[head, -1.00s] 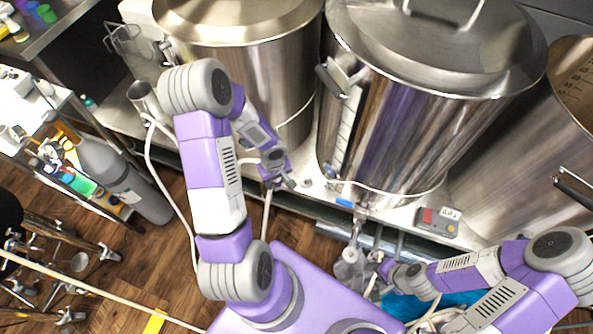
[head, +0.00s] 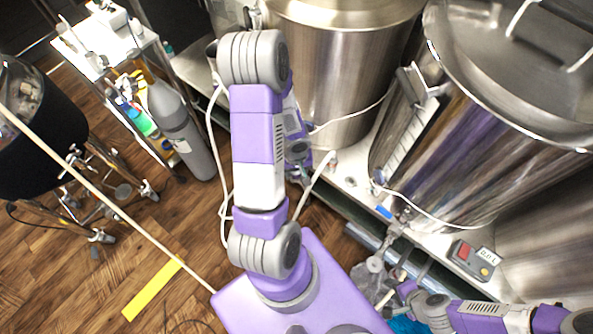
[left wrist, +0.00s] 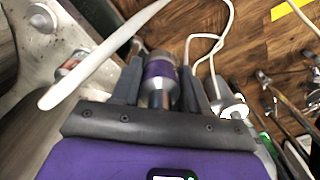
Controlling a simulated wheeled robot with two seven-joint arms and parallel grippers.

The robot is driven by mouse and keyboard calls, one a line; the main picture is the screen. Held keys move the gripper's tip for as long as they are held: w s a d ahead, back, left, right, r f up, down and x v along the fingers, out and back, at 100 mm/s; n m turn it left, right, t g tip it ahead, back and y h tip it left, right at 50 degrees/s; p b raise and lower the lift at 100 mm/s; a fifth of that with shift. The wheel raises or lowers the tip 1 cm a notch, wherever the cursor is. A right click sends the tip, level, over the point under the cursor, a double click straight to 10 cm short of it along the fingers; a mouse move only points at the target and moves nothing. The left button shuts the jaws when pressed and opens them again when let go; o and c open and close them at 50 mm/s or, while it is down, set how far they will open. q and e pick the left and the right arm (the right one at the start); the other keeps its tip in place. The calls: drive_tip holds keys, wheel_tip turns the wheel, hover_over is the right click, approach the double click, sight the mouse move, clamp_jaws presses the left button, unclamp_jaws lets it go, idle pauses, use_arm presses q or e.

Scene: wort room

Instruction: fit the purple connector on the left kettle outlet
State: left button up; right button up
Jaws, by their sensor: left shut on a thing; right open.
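My left gripper (left wrist: 163,75) is shut on the purple connector (left wrist: 159,72), a silver and purple cylinder between its two fingers. In the head view this gripper (head: 305,172) is mostly hidden behind my own left arm, low in front of the left kettle (head: 345,65). I cannot make out the kettle's outlet clearly in either view. My right gripper (head: 390,288) is open at the lower right, close to the metal fittings below the middle kettle (head: 470,130).
A pale hose (left wrist: 100,55) crosses close by the left gripper. A grey gas cylinder (head: 182,130) and a small shelf cart (head: 105,45) stand to the left. A control box (head: 474,261) sits on the kettle stand. The wooden floor at lower left has a yellow strip (head: 152,290).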

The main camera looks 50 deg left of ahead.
use_arm(q)
drive_tip(key=shift+r+p, duration=1.6)
drive_tip(key=shift+r, duration=0.5)
